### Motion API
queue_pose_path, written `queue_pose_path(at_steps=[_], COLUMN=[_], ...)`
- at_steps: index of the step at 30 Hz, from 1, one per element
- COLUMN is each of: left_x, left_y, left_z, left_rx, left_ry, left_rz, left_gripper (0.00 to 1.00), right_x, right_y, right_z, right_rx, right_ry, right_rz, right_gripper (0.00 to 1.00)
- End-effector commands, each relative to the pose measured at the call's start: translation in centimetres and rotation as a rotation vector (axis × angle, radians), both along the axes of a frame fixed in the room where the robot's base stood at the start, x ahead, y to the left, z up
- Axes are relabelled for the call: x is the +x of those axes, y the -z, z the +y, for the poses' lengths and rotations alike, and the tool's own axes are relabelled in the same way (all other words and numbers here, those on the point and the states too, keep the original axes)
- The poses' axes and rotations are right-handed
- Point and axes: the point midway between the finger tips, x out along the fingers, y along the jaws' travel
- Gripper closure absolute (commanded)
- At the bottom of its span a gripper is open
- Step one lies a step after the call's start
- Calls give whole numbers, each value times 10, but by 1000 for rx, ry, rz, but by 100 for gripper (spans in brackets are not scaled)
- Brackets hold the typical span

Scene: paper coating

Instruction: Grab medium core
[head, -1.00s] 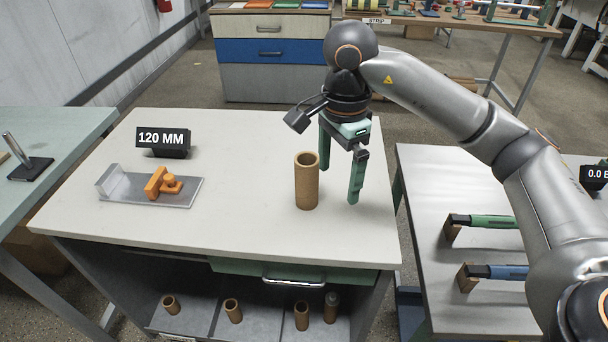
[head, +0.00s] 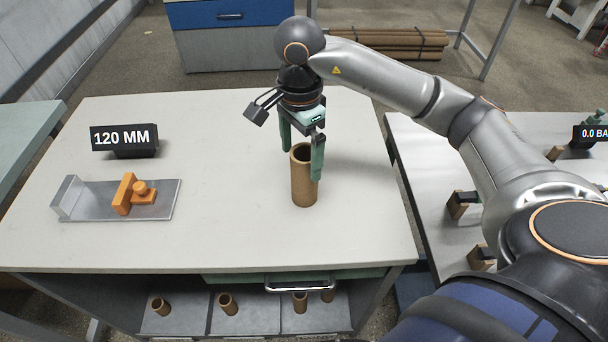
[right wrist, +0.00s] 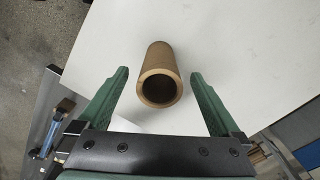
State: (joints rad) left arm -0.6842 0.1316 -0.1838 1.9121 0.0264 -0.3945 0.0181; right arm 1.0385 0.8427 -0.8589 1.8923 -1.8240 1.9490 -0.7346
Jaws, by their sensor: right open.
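A brown cardboard core (head: 304,188) stands upright on the white worktop, with its open end up. It also shows in the right wrist view (right wrist: 161,57), between the two fingers with a gap on each side. My right gripper (head: 301,165) is open, pointing down, with its green fingers on either side of the core's upper part. The same gripper shows in the right wrist view (right wrist: 159,73). Smaller-looking cores, one (head: 228,304) among several, stand in the shelf below the worktop. I cannot tell their sizes. My left gripper is out of view.
A black "120 MM" sign (head: 124,140) and a metal stop plate (head: 90,204) with an orange clamp (head: 130,194) sit on the worktop's left. A bench (head: 428,210) with tools stands at right. The worktop around the core is otherwise clear.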

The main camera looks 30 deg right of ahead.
Motion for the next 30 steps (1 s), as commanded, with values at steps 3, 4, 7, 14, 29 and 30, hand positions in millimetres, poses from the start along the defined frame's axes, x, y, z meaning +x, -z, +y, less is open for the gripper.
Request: queue_pose_path(at_steps=[3,4,7,14,29,30], left_x=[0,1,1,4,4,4], left_y=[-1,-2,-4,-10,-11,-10], left_z=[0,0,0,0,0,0], left_rx=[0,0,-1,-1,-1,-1], left_ry=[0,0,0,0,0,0], left_rz=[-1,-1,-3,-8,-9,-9], left_gripper=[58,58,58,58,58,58], right_x=[0,0,-1,-1,0,0], right_y=[8,9,19,52,60,60], right_z=[0,-1,-4,-9,-9,-9], right_rx=[0,0,0,1,0,0], right_ry=[0,0,2,-1,0,0], right_rz=[1,1,3,3,-1,-1], right_gripper=[0,0,0,0,19,24])
